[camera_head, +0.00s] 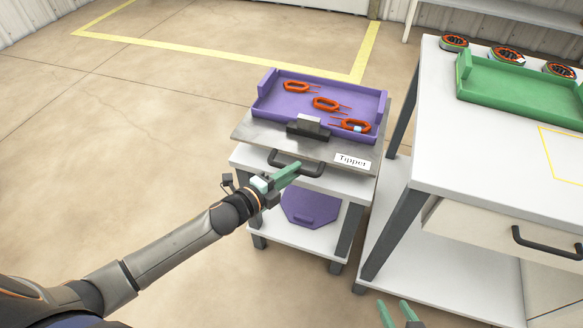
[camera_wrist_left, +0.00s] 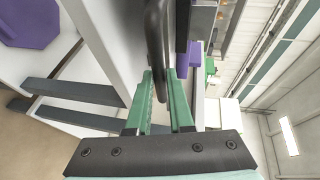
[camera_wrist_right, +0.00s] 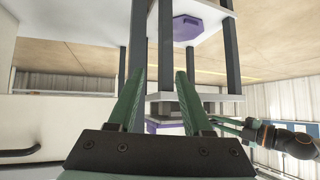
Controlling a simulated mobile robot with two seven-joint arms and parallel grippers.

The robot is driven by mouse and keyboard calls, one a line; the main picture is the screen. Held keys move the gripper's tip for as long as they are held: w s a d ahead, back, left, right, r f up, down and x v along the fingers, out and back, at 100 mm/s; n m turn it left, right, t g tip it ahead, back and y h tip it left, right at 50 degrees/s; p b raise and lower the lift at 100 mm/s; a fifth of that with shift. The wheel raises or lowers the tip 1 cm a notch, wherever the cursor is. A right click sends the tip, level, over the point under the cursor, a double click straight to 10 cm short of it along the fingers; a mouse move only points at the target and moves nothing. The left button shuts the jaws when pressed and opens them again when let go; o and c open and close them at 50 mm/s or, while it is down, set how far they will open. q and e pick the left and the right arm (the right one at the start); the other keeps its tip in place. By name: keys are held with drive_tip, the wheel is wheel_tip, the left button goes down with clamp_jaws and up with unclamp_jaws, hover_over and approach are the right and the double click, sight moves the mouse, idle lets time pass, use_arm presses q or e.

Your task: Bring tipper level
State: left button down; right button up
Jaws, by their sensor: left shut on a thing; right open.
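The tipper (camera_head: 340,150) is a grey metal plate with a "Tipper" label, on top of a small white stand. A purple tray (camera_head: 262,99) sits on it, holding three orange wire coils (camera_head: 326,104). A black clamp block (camera_head: 308,128) stands at the tray's front edge. The tipper's black handle (camera_head: 312,170) sticks out in front. My left gripper (camera_head: 293,168) is shut on this handle; the left wrist view shows the dark bar (camera_wrist_left: 155,45) between its green fingers. My right gripper (camera_head: 396,312) is open and empty, low in front of the white table.
A white table (camera_head: 440,150) with a drawer and black drawer handle (camera_head: 545,243) stands at the right. It carries a green tray (camera_head: 500,82) and several orange-and-black round parts (camera_head: 507,55). A purple piece (camera_head: 310,208) lies on the stand's lower shelf. The floor at left is clear.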

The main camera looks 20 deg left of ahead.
use_arm(q)
drive_tip(key=shift+w+d+r, duration=0.1)
drive_tip(key=shift+r, duration=0.2)
use_arm(e)
drive_tip(key=shift+s+f, duration=0.35)
drive_tip(key=shift+s, duration=0.05)
use_arm(q)
drive_tip(key=c, duration=1.1)
unclamp_jaws()
drive_tip(key=shift+f, duration=0.1)
drive_tip(key=p+v, duration=0.1)
drive_tip(key=v, duration=1.1)
drive_tip(key=shift+s+p, duration=0.3)
use_arm(e)
drive_tip(key=shift+a+r, duration=0.15)
drive_tip(key=shift+r, duration=0.45)
